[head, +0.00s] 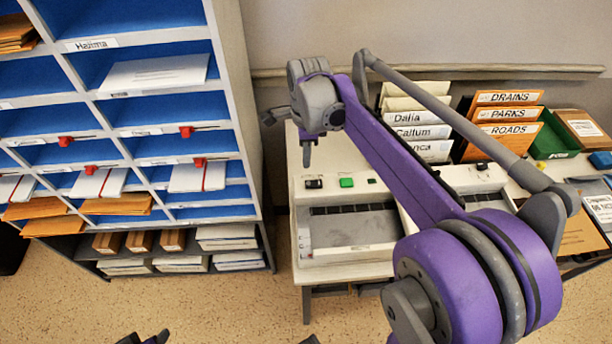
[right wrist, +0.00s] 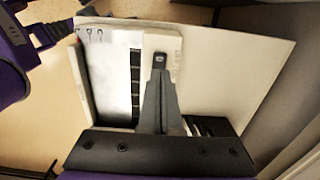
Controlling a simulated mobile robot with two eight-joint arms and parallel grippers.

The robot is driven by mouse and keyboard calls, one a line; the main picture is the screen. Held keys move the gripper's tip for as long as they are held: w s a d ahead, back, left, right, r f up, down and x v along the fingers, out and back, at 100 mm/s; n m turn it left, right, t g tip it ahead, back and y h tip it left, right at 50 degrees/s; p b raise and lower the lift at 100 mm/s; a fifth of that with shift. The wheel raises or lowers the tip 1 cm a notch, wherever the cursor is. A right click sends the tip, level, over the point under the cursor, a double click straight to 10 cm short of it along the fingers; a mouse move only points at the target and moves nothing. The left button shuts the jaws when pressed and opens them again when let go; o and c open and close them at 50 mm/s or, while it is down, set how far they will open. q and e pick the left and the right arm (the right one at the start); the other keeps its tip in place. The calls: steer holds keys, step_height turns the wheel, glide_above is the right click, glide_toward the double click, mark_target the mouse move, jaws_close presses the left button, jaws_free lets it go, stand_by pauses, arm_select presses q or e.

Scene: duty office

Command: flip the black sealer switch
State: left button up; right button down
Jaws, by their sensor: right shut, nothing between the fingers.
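The sealer (head: 350,230) is a pale boxy machine with a grey top plate and a dark slotted strip, on the left end of the worktop. Its black switch (head: 314,183) sits at the back left of its top, left of a green button (head: 347,182). My right gripper (head: 306,158) is shut and empty, pointing down just above and behind the black switch, apart from it as far as I can see. In the right wrist view the shut fingers (right wrist: 160,62) are over the sealer (right wrist: 110,75); I cannot make out the switch there. Part of my left gripper (head: 146,338) shows at the bottom edge.
A white pigeonhole rack (head: 245,120) with blue compartments stands close on the left. On the worktop (head: 300,262), labelled cream folders (head: 420,132) and orange folders (head: 505,115) stand behind my right arm. A second pale machine (head: 470,180) is to the right, with a green tray (head: 553,140) beyond.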

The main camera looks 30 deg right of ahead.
mark_target(306, 184)
step_height(306, 184, down, 8)
steer(key=shift+r, duration=0.2)
steer(key=shift+a+f, duration=0.1)
steer(key=shift+w+a+f+g+h+b, duration=0.15)
steer(key=shift+f+g+h+b, duration=0.15)
steer(key=shift+b, duration=0.2)
steer(key=shift+r, duration=0.15)
steer(key=shift+s+d+r+p, duration=0.35)
steer(key=shift+s+d, duration=0.1)
steer(key=shift+d, duration=0.3)
